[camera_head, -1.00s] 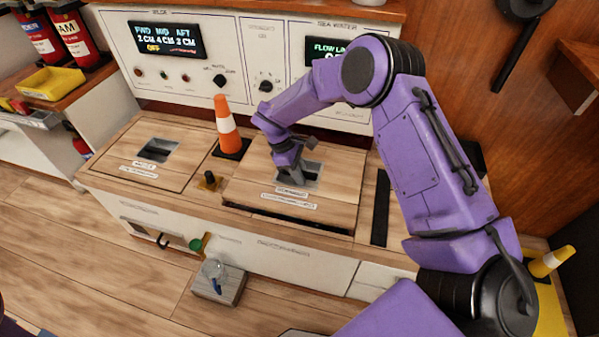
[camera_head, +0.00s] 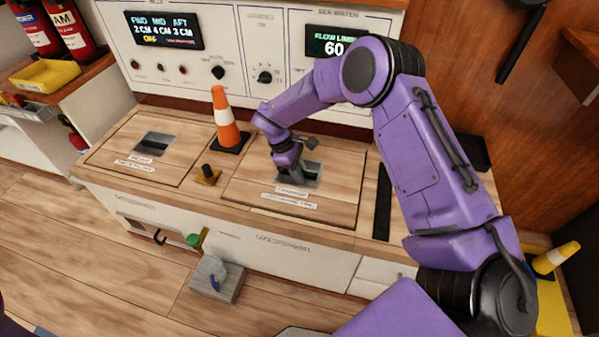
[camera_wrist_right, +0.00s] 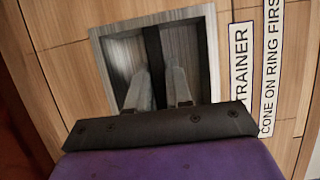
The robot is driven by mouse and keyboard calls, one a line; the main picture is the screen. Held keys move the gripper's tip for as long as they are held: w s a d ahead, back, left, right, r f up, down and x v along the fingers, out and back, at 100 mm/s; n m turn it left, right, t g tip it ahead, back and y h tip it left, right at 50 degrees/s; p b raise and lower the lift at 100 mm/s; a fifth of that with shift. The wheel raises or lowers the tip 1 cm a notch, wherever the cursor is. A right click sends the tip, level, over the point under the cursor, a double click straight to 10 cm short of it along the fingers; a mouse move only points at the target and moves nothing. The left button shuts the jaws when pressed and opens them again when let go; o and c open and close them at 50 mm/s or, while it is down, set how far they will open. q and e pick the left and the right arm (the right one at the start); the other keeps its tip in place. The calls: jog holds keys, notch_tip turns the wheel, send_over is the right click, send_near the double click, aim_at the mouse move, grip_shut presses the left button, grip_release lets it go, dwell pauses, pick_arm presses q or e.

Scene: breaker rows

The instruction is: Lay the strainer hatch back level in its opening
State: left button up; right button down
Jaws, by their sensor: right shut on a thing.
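The strainer hatch (camera_head: 335,205) is a square wooden panel in the counter top, with a recessed metal pull and white labels. It looks level with the counter, with only a thin dark seam along its front edge. My right gripper (camera_head: 291,176) points down into the recess. In the right wrist view, its two fingers (camera_wrist_right: 158,88) are either side of a dark bar (camera_wrist_right: 153,50) across the recess and are shut on it. The wrist view also shows the hatch wood (camera_wrist_right: 62,75). The fingertips are partly hidden in the head view. My left gripper is out of view.
An orange and white cone (camera_head: 227,120) stands on a dark base behind and left of the hatch. A second closed hatch (camera_head: 110,150) lies left. The control panel (camera_head: 285,50) rises behind.

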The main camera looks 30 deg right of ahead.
jog(key=shift+f, duration=0.25)
jog(key=c, duration=1)
grip_release()
jog(key=shift+o, duration=0.2)
jog(key=p+v, duration=0.2)
jog(key=v, duration=0.8)
jog(key=shift+a+r, duration=0.15)
jog(key=shift+r, duration=0.15)
